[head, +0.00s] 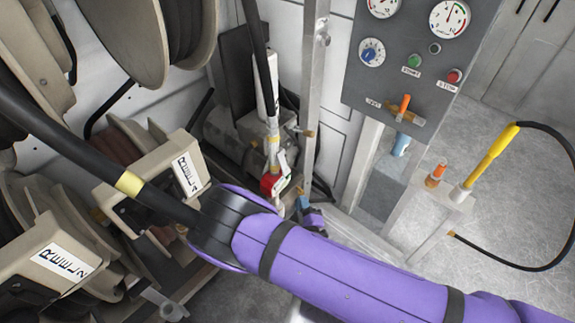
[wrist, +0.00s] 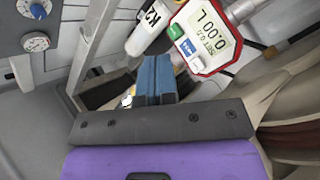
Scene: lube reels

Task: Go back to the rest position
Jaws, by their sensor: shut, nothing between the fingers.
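My purple arm crosses the head view from the lower right to a dark joint left of centre. My gripper (head: 304,203) shows only in part beyond the arm, low in front of the equipment at the wall. In the wrist view its blue fingers (wrist: 154,78) are together and hold nothing. A red-cased meter (wrist: 205,38) reading 0.00 L is just beyond and right of the fingertips. The same red meter (head: 270,184) hangs below a white tube in the head view, left of my gripper. I cannot tell whether the gripper touches anything. My forearm is mostly hidden.
Hose reels (head: 118,30) and beige reel housings (head: 150,178) crowd the left. A metal post (head: 314,80) stands behind the gripper. A grey control panel (head: 415,60) with an orange lever (head: 404,104) stands right of it. A yellow-handled hose tool (head: 490,158) is far right, above open floor.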

